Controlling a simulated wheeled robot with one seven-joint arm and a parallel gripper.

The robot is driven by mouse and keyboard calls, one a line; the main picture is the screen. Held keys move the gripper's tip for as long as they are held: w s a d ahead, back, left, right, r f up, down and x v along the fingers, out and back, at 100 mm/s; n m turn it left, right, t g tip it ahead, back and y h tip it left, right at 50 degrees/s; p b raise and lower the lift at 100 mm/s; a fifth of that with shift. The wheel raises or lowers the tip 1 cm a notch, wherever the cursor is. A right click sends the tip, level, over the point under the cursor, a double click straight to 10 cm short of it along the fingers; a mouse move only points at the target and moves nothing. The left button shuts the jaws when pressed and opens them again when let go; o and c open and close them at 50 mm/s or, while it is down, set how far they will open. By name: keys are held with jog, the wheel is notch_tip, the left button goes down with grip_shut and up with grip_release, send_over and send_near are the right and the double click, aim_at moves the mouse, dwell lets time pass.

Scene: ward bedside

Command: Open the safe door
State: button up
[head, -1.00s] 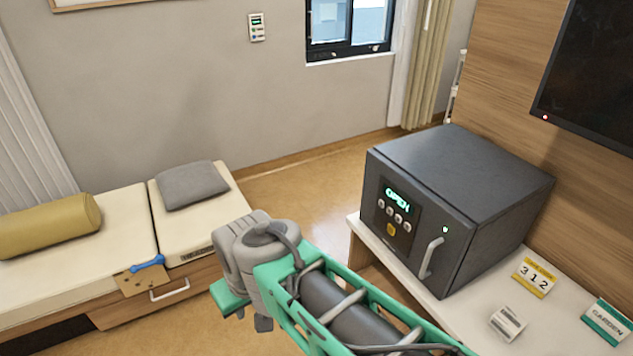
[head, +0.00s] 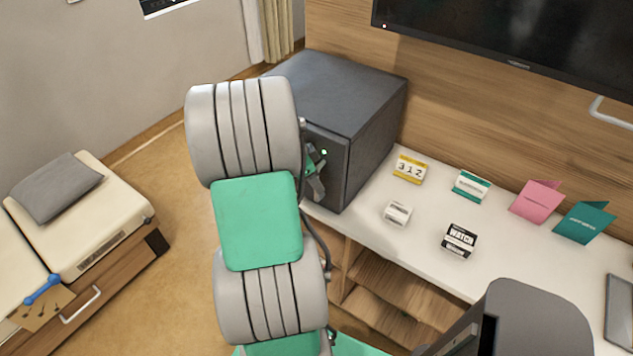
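The dark grey safe (head: 345,90) stands on the left end of the white counter. My arm hides most of its front, including the keypad and display. The visible right strip of the safe door (head: 337,172) looks flush with the body, and a small green light shows on it. Part of my gripper (head: 316,172), grey and green, shows at the door front, where the handle is. The handle itself cannot be made out, and I cannot tell whether the fingers touch it or are closed.
The white counter (head: 360,228) holds a yellow 312 block (head: 410,168), small boxes, and pink (head: 537,201) and teal cards. A wall screen (head: 510,35) hangs above. A bench with a grey cushion (head: 57,187) is at left, with open floor between.

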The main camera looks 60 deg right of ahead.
jog(key=shift+s+d+f, duration=0.15)
jog(key=shift+d+f, duration=0.05)
jog(key=shift+f, duration=0.4)
jog(key=shift+c, duration=0.5)
grip_shut()
dwell(0.5)
